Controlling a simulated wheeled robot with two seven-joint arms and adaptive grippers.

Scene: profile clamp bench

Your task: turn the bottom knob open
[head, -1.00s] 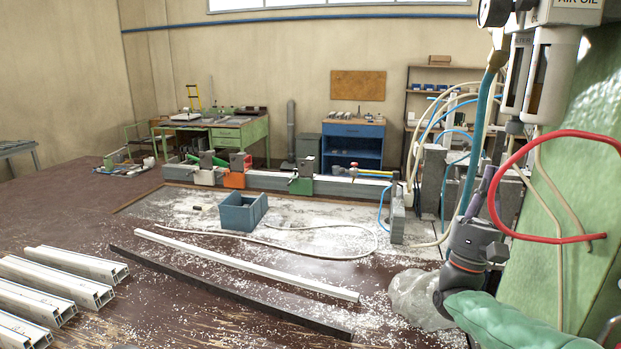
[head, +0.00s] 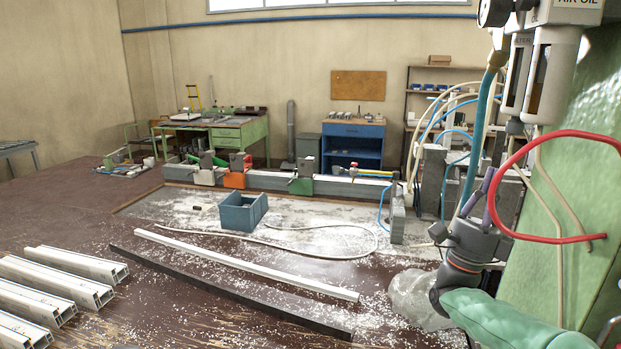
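I cannot make out the bottom knob for certain. My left gripper is not in view.
A red hose (head: 507,170) loops in front of the panel, close right of my gripper. Pale and blue hoses hang behind it. A clamp rail (head: 345,188), a blue-grey bin (head: 240,213) and white profiles (head: 62,265) lie left.

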